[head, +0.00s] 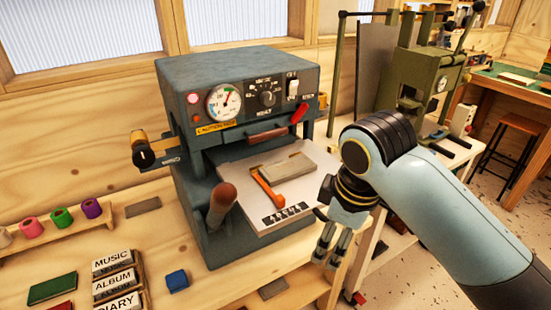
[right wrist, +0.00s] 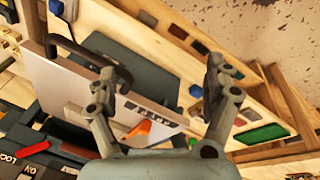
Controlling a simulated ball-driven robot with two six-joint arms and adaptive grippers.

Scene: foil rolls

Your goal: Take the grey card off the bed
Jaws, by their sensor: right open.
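The grey card (head: 287,167) lies flat on the pale bed (head: 228,166) of the dark press, beside an orange strip-like piece (head: 268,192). The bed and the orange piece (right wrist: 138,130) also show in the right wrist view, but I cannot clearly make out the card there. My right gripper (head: 326,252) hangs fingers down, off the bed's front right corner and apart from the card. Its two fingers (right wrist: 160,82) are spread, with nothing between them. My left gripper is not in view.
The press (head: 240,75) has a dial, knobs and a brown-gripped handle (head: 221,200) left of the bed. Coloured spools (head: 62,217), labelled blocks (head: 115,282) and a blue block (head: 177,281) are on the bench at left. A green machine (head: 420,80) stands behind my right arm.

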